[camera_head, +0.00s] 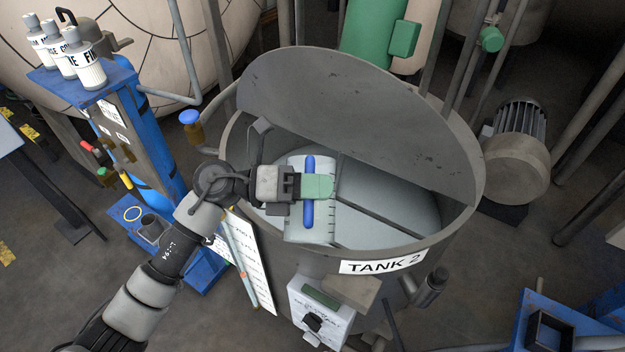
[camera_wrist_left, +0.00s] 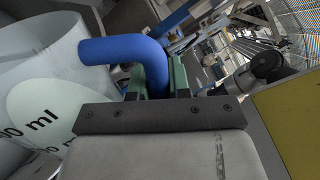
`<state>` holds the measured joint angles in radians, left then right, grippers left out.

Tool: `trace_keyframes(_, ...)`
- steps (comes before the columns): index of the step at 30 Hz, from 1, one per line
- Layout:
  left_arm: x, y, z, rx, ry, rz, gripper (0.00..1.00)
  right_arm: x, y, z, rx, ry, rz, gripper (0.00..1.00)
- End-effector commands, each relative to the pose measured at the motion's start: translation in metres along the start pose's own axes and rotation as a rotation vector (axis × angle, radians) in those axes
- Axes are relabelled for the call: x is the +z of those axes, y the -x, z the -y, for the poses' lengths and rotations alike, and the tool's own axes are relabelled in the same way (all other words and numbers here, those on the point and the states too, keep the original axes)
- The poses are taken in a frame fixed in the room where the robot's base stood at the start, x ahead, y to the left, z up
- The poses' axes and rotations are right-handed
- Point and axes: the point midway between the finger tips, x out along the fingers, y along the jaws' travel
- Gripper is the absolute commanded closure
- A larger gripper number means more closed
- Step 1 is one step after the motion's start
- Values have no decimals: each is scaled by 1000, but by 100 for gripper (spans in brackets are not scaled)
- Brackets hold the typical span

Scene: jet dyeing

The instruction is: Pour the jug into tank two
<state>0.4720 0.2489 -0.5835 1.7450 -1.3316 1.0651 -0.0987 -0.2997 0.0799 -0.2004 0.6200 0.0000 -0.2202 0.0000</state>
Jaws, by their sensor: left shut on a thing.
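Tank two (camera_head: 470,215), labelled "TANK 2", is a grey round vessel with its half lid raised at the back and its front half open. The jug (camera_head: 296,228) is a whitish measuring jug with dark marks and a blue handle (camera_head: 309,190). It is over the tank's opening, inside the rim in the head view. My left gripper (camera_head: 317,188) has green fingertips and is shut on the blue handle. The left wrist view shows the handle (camera_wrist_left: 125,50) between the green fingers and the jug's "ml" print (camera_wrist_left: 40,115). The jug's contents are hidden. My right gripper is out of view.
A blue stand (camera_head: 125,100) with several white bottles (camera_head: 85,65) is at the left. A white control box (camera_head: 320,312) is on the tank's front, with a hanging sheet (camera_head: 250,262) beside it. A motor (camera_head: 517,150) stands at the right.

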Motion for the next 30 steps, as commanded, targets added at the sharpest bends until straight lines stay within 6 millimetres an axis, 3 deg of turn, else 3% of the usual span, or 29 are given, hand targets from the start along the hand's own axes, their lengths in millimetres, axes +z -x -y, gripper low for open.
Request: trace_keyframes(30,19,0,-17,-5,243,1,100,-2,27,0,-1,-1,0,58)
